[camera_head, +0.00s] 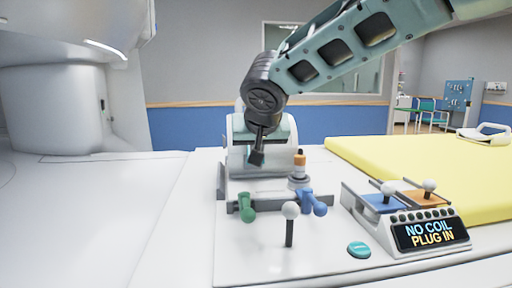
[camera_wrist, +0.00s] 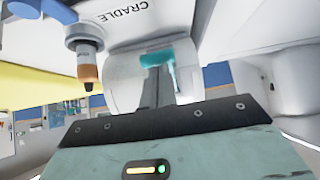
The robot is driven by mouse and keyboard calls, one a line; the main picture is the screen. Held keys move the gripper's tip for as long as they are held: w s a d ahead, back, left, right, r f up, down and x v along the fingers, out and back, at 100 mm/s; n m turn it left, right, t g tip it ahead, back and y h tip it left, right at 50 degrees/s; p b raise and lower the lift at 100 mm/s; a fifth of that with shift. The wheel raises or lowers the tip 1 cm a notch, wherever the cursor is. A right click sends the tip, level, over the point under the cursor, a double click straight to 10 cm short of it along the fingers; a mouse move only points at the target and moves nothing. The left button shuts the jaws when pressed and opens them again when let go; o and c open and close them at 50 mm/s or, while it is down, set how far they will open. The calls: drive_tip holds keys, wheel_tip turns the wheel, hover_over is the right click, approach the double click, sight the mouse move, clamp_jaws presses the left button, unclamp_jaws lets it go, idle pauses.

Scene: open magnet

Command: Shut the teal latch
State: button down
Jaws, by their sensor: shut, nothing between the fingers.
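A teal piece (camera_wrist: 157,60), which looks like the teal latch, sits on the white cradle (camera_wrist: 125,85) in the wrist view. My fingers partly cover it, and I cannot tell its exact position or whether they touch it. In the head view the cradle (camera_head: 240,160) stands behind my arm, and the latch cannot be made out clearly. My gripper (camera_head: 257,158) points down in front of the cradle, with its fingers together and empty. It also shows in the wrist view (camera_wrist: 158,85).
An orange-tipped post (camera_head: 299,165) stands right of my gripper. A green handle (camera_head: 246,206), a blue handle (camera_head: 312,203) and a white-knobbed lever (camera_head: 290,212) are in front. A control box (camera_head: 430,234) reads "NO COIL PLUG IN". A yellow mattress (camera_head: 430,165) lies right.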

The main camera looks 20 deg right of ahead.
drive_tip(key=shift+w+f+t+b, duration=0.1)
drive_tip(key=shift+f+t+b, duration=0.8)
drive_tip(key=shift+b, duration=2.9)
drive_tip(key=t+b, duration=0.1)
drive_tip(key=b, duration=0.3)
drive_tip(key=f+b, duration=0.1)
drive_tip(key=b, duration=0.4)
drive_tip(key=shift+w+f+t+h, duration=0.1)
drive_tip(key=shift+w+t+h, duration=0.1)
drive_tip(key=shift+t+h, duration=0.15)
drive_tip(key=shift+r+p, duration=0.85)
drive_tip(key=shift+r, duration=0.4)
drive_tip(key=shift+r, duration=0.1)
